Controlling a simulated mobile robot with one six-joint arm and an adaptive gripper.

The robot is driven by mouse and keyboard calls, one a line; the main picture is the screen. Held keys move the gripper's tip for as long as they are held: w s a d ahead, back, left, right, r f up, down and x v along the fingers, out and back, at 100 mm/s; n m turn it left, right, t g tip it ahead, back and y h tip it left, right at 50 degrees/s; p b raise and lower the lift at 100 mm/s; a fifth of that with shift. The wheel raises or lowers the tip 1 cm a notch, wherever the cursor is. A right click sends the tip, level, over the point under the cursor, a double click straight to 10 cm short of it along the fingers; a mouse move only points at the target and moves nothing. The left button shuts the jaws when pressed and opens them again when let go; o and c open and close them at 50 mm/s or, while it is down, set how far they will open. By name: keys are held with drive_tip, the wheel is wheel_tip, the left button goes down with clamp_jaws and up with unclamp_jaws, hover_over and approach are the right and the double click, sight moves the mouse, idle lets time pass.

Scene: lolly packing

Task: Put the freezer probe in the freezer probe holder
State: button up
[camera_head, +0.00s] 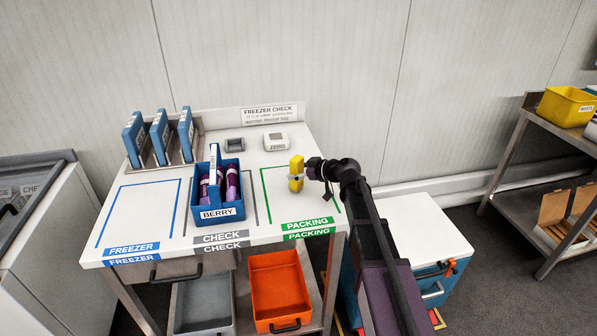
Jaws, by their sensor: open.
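A yellow upright block, which looks like the freezer probe (296,166), stands in the green-outlined PACKING area of the white table. My gripper (298,178) reaches it from the right, low at its side. The jaws are open, and a grey finger shows across the front of the yellow body. I cannot tell whether they touch it. A small grey block with a dark recess, which looks like the freezer probe holder (235,150), sits at the back of the table, left of the white ZERO box (275,142). Its recess looks empty.
A blue BERRY crate (219,213) with purple lollies stands in the CHECK area. Blue packs (134,140) stand in a rack at back left. The FREEZER area (140,215) is bare. An orange bin (279,290) and a grey bin (204,303) sit below.

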drive_tip(key=p+v, duration=0.4)
drive_tip(key=v, duration=0.8)
drive_tip(key=shift+s+f, duration=0.1)
idle(0.4)
drive_tip(key=s+f+h, duration=0.1)
drive_tip(key=s, duration=0.1)
drive_tip(key=s+d+f+m+g, duration=0.1)
drive_tip(key=s+f, duration=0.1)
drive_tip(key=s+f+m+g+h, duration=0.1)
drive_tip(key=s, duration=0.1)
drive_tip(key=shift+s+d+f+h, duration=0.1)
drive_tip(key=shift+d+f+h, duration=0.15)
drive_tip(key=shift+f+h, duration=0.1)
drive_tip(key=s+d+f+m+h, duration=0.1)
drive_tip(key=s, duration=0.1)
drive_tip(key=s+d+f+m+g+h, duration=0.1)
drive_tip(key=s, duration=0.1)
drive_tip(key=s+d+f+m+g+h, duration=0.1)
drive_tip(key=s+f, duration=0.1)
drive_tip(key=shift+d+m, duration=0.25)
drive_tip(key=shift+m, duration=0.15)
drive_tip(key=s+d+f+m+g+h, duration=0.2)
drive_tip(key=s+d+m+h, duration=0.4)
drive_tip(key=s+d, duration=0.2)
drive_tip(key=shift+s+d+f+g, duration=0.3)
drive_tip(key=shift+s+f, duration=0.1)
drive_tip(key=shift+s, duration=0.4)
